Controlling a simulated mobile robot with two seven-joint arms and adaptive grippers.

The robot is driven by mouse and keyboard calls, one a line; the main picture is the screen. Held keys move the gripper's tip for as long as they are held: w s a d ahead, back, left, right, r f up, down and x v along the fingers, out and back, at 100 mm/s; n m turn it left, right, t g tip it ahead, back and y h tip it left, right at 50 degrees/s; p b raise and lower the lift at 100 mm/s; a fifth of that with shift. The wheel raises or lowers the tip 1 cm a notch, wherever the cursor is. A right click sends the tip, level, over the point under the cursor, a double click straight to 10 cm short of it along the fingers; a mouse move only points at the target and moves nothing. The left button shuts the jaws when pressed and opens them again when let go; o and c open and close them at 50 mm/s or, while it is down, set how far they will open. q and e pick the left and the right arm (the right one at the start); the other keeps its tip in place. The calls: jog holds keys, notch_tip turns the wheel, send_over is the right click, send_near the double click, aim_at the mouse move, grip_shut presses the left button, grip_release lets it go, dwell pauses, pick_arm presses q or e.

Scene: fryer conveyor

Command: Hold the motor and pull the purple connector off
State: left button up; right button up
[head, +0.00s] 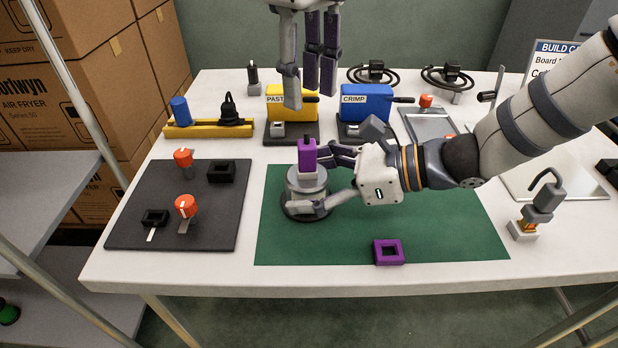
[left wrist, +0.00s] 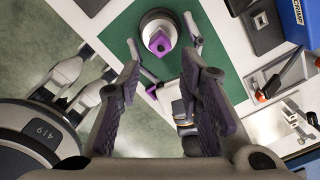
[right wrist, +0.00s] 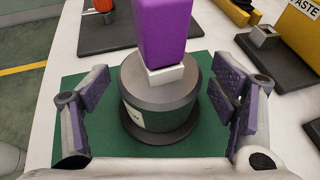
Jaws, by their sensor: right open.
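The motor (head: 303,185) is a grey cylinder standing upright on a dark round base on the green mat (head: 440,225). The purple connector (head: 307,156) sits upright on the white socket on top of the motor; it also shows in the right wrist view (right wrist: 161,32). My right gripper (head: 318,182) comes from the right with its fingers open on either side of the motor. In the right wrist view, gaps show between both fingers and the motor (right wrist: 160,97). My left gripper (head: 308,88) hangs open and empty above and behind the connector, fingers pointing down.
A purple square frame (head: 388,252) lies at the mat's front edge. A dark board (head: 210,225) with orange knobs and black frames lies to the left. Yellow (head: 291,101) and blue (head: 366,103) boxes stand behind the mat. A small hooked device (head: 542,203) stands at the right.

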aim_at(307, 143)
jog(key=shift+a+f, duration=0.1)
jog(key=shift+a, duration=0.1)
jog(key=c, duration=1.6)
pick_arm(q)
jog(key=shift+o, duration=0.8)
pick_arm(e)
jog(key=shift+c, duration=1)
pick_arm(q)
jog(key=shift+o, duration=0.2)
jog(key=m, duration=0.2)
jog(key=f+m, duration=0.1)
jog(key=m, duration=0.6)
jog(key=shift+f+m, duration=0.3)
jog(key=shift+f, duration=4.5)
